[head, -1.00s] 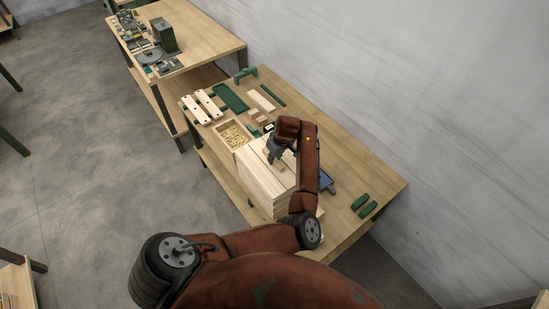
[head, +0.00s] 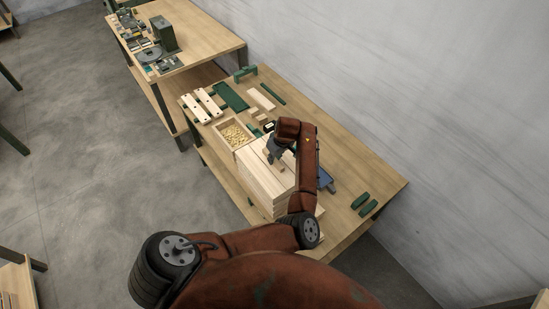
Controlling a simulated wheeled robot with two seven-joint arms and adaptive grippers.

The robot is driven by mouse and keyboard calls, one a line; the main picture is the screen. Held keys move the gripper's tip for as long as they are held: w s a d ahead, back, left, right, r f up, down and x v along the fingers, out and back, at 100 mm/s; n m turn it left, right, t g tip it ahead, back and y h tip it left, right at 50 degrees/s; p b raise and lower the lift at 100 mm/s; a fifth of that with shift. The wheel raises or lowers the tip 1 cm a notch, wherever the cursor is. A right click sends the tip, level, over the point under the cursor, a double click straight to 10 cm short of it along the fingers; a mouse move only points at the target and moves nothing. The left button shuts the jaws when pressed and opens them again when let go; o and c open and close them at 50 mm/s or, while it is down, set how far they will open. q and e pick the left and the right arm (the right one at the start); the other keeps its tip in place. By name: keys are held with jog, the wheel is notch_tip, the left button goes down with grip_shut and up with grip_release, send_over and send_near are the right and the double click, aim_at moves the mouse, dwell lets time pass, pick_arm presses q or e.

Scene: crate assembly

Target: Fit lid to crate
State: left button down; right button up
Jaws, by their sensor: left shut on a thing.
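The pale wooden crate (head: 262,190) stands on the workbench, its slatted side facing the near left edge. A flat plank lid (head: 252,160) lies over its top; I cannot tell whether it is fully seated. My left gripper (head: 272,159) is above the lid, pointing down, and is shut on a small wooden piece at the lid's top, seemingly its handle. My left forearm hides the right side of the lid and crate. My right gripper is not in view.
An open box of wood shavings (head: 234,133) stands just behind the crate. White drilled strips (head: 209,101), a green panel (head: 231,97) and loose wooden pieces lie farther back. A blue object (head: 325,180) is right of my arm. Green bars (head: 361,201) lie at right, with bare bench around them.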

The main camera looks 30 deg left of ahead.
pick_arm(q)
jog(key=c, duration=1.7)
grip_release()
jog(key=shift+c, duration=0.2)
notch_tip(320, 180, up, 8)
jog(key=p, duration=0.8)
jog(key=shift+a, duration=0.1)
